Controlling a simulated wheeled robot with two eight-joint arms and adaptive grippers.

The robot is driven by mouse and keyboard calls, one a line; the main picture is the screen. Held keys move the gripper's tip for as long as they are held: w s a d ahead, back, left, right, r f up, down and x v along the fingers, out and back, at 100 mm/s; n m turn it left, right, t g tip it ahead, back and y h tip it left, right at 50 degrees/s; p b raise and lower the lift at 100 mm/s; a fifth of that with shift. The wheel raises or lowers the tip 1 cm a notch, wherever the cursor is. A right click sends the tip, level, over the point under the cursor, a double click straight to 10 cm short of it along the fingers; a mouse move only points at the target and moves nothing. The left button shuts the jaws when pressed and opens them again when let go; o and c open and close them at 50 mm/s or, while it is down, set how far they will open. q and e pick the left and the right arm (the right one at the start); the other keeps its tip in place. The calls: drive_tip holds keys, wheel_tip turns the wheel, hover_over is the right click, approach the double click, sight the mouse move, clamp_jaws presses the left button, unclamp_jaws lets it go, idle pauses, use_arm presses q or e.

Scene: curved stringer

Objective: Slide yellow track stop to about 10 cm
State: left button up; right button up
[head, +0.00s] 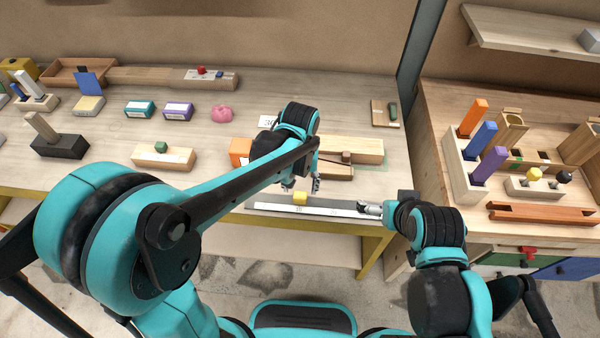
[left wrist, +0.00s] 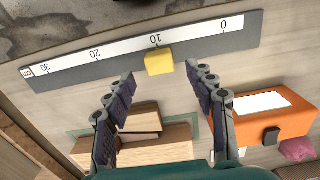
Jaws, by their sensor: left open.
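The yellow track stop (head: 300,198) sits on the grey track (head: 262,206) with a white number strip, near the table's front edge. In the left wrist view the yellow stop (left wrist: 158,62) is at about the 10 mark, along the edge of the number strip (left wrist: 190,35). My left gripper (left wrist: 160,76) is open, with its fingertips on either side of the stop and short of it, apart from it. In the head view my left gripper (head: 316,184) is just behind the track. My right gripper (head: 367,208) is at the track's right end; its fingers are too small to judge.
An orange block (head: 239,150) and wooden pieces (head: 352,150) lie behind the track, partly hidden by my left arm. A wooden block with a green cube (head: 162,154) and a pink object (head: 221,113) stand farther left. Colored blocks in holders (head: 472,160) fill the right bench.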

sight(300, 194)
use_arm(q)
wheel_tip(300, 194, up, 8)
drive_tip(key=shift+f, duration=0.15)
idle(0.5)
drive_tip(key=s+a+t, duration=0.7)
drive_tip(key=s+a, duration=0.2)
drive_tip(key=a, duration=0.5)
drive_tip(key=shift+s+a+r, duration=0.3)
drive_tip(key=shift+a+r, duration=0.05)
drive_tip(key=shift+r, duration=0.05)
idle(0.8)
